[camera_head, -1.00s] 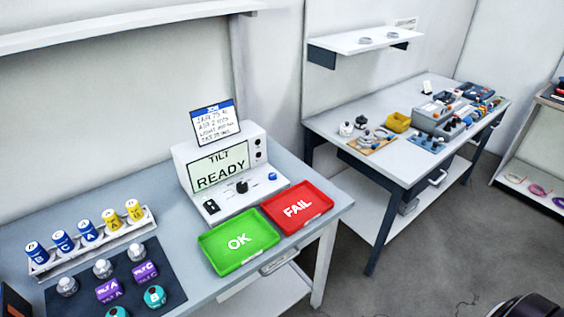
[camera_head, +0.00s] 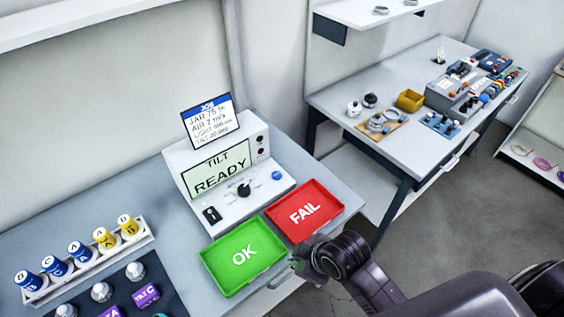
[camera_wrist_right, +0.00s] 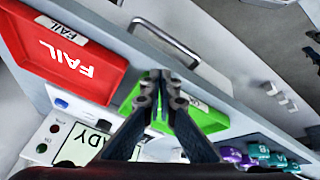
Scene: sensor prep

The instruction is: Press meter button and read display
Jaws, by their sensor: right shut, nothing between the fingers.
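The white meter (camera_head: 228,170) stands on the bench, with its screen (camera_head: 216,170) reading TILT READY. Its sloped front carries a black knob (camera_head: 244,190), a blue button (camera_head: 277,175) and a black socket or switch (camera_head: 211,214). My right gripper (camera_head: 300,262) is by the bench's front edge near the green OK tray (camera_head: 243,256) and the red FAIL tray (camera_head: 303,210), apart from the meter. In the right wrist view my right gripper (camera_wrist_right: 160,76) is shut and empty; the meter's blue button (camera_wrist_right: 61,103) shows at lower left. My left gripper is out of view.
A job card (camera_head: 210,121) stands on the meter. A rack (camera_head: 92,263) of blue and yellow jars and a dark mat (camera_head: 125,290) with sensors lie left. A second bench (camera_head: 400,140) stands right, past a floor gap. A drawer handle (camera_wrist_right: 165,38) juts from the bench front.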

